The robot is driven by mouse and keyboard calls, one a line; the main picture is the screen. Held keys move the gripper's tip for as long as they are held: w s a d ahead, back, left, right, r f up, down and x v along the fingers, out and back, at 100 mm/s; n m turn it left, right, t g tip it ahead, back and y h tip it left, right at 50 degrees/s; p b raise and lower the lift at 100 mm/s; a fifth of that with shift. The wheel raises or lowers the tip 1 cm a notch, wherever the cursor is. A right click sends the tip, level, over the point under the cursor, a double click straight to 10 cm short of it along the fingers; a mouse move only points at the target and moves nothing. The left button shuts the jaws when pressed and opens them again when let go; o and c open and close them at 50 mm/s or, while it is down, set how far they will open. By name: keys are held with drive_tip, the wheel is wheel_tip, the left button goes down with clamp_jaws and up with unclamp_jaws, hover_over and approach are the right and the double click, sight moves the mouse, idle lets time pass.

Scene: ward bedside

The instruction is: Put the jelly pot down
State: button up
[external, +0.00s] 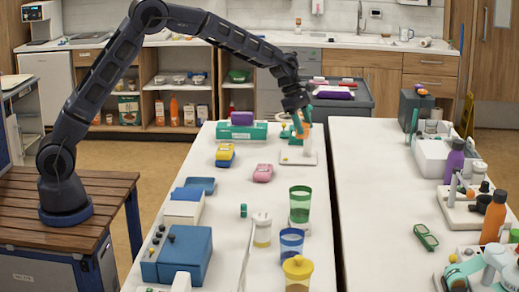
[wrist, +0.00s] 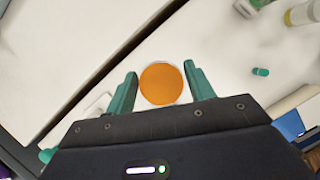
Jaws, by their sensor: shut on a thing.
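The jelly pot has a round orange top with a pale rim in the wrist view (wrist: 162,84), where it sits between my two teal fingers. My gripper (wrist: 160,75) is shut on the pot, one finger on each side. In the external view my gripper (external: 296,130) is over the far right part of the left white table (external: 255,185), and the orange of the pot (external: 303,124) shows at its fingers. The pot's underside is hidden in the wrist view, and I cannot tell how high it is above the table.
A low white stand (external: 292,159) with a grey post is close below my gripper. A green box (external: 241,131) and a pink item (external: 263,173) are to its left. Green (external: 300,206) and blue (external: 291,242) cups stand nearer the camera. A dark gap separates the right table (external: 375,190).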

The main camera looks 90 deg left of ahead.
drive_tip(key=f, duration=2)
drive_tip(key=shift+d, duration=0.3)
drive_tip(key=shift+f, duration=0.2)
drive_tip(key=o, duration=1)
drive_tip(key=shift+r, duration=0.1)
drive_tip(key=v, duration=1.2)
drive_tip(key=shift+r, duration=0.15)
